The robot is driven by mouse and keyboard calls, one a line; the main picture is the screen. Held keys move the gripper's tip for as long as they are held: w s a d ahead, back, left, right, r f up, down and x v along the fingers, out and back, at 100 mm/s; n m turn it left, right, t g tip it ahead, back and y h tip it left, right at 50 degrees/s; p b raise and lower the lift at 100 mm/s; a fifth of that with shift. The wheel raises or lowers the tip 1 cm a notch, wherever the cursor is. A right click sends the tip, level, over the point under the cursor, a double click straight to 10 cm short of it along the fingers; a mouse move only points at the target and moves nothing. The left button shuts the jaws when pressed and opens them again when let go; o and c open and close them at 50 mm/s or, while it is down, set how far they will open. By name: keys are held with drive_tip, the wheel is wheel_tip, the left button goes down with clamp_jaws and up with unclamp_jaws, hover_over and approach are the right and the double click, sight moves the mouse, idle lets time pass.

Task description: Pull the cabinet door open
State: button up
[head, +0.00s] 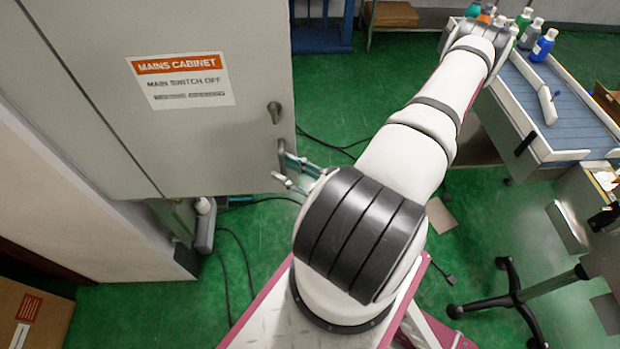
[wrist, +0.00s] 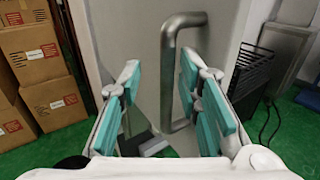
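The grey cabinet door (head: 205,140) fills the upper left of the head view, with an orange and white "MAINS CABINET" sign on it. A grey bar handle (head: 282,152) is near its right edge, below a small dark turn knob (head: 274,112). I cannot tell whether the door is ajar. My gripper (head: 290,174) is open at the handle's lower end, with teal finger pads. In the wrist view, the upright handle (wrist: 168,80) shows between the spread pads of my gripper (wrist: 165,105), closer to the right one. No grip on it is visible.
Dark cables lie on the green floor (head: 255,250) below the door. A conveyor table (head: 570,115) with several bottles stands at the right, and a dark chair base (head: 510,295) is at the lower right. Cardboard boxes (wrist: 40,60) are stacked left in the wrist view.

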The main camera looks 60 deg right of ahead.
drive_tip(key=s, duration=1)
drive_tip(key=shift+s+d, duration=0.2)
drive_tip(key=shift+d, duration=0.2)
